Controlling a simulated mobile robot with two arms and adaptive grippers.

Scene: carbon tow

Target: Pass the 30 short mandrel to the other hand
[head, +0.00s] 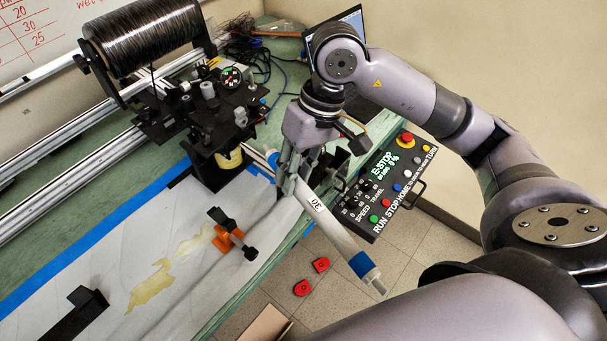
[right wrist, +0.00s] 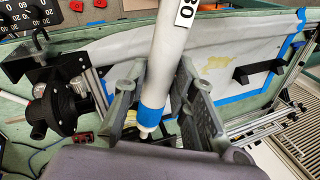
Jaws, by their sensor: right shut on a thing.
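The short mandrel (head: 335,222) is a pale tube with a "30" label, blue bands near its ends and a thin metal tip. My right gripper (head: 290,175) is shut on it near its upper-left end and holds it slanting down to the right, past the bench edge. In the right wrist view the mandrel (right wrist: 169,55) passes between the two grey fingers, with one blue band close to the palm. The "30" label faces up, clear of the fingers. My left gripper is not in view.
A control box (head: 386,185) with coloured buttons sits close to the right of the mandrel. A winding carriage with a black fibre spool (head: 143,38) stands at upper left. An orange-and-black clamp (head: 231,237) sits on the white sheet (head: 130,245). Red pieces (head: 302,288) lie on the floor.

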